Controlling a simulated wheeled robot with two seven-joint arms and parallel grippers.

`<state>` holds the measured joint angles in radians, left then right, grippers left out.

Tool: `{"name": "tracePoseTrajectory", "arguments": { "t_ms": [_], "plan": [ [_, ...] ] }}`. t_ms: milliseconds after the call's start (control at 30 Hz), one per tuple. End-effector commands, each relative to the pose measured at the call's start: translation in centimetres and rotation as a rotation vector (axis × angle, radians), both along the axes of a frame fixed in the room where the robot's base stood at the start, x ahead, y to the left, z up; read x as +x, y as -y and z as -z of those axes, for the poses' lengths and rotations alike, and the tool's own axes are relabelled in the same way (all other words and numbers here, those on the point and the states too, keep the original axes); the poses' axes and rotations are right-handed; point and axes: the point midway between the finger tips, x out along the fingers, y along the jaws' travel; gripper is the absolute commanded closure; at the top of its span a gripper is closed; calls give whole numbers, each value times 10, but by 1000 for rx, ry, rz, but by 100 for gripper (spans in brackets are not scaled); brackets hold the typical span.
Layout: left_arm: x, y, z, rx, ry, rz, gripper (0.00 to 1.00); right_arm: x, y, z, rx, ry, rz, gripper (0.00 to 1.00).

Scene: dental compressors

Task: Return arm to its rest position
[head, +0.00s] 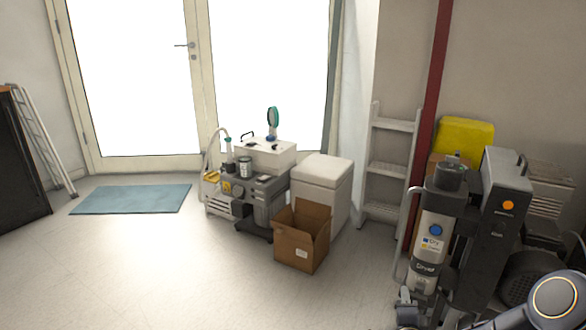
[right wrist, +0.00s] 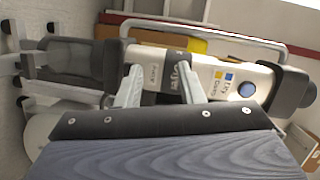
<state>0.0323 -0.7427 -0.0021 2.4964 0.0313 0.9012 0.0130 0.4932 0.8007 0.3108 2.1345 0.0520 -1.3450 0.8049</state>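My right gripper (head: 408,308) is at the bottom right of the head view, with my arm coming in from the right corner. In the right wrist view my right gripper (right wrist: 160,85) has its two pale fingers apart with nothing between the tips. Beyond the fingers is the dental compressor's white and dark cylinder (right wrist: 225,75), with a blue button and a "Dry" label. In the head view this cylinder (head: 430,245) stands upright close to the gripper. I cannot tell whether the fingers touch it. My left gripper is not in view.
A dark unit with an orange button (head: 503,220) stands beside the cylinder. A grey step ladder (head: 388,168), red post (head: 432,110) and yellow container (head: 463,138) are behind. An open cardboard box (head: 300,240) and white cabinet (head: 322,180) stand mid-room.

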Motion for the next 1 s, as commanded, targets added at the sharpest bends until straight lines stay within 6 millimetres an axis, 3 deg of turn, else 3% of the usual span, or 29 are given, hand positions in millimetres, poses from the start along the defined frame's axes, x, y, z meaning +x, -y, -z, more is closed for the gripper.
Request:
{"name": "tracePoseTrajectory", "arguments": {
  "t_ms": [33,167,267,400,533,700,1000],
  "plan": [
    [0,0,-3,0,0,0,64,1,-7,-26,-60,-40,-70,65],
    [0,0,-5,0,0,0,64,-13,-27,-65,-206,-195,-249,65],
    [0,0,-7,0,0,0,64,-37,-41,-90,-315,-309,-377,65],
    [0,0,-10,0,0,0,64,-89,-57,-118,-452,-460,-547,65],
    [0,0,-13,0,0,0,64,-149,-70,-133,-553,-582,-704,65],
    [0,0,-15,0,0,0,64,-217,-82,-139,-631,-684,-874,65],
    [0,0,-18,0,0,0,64,-308,-99,-136,-705,-768,-1110,65]
  ]
}}
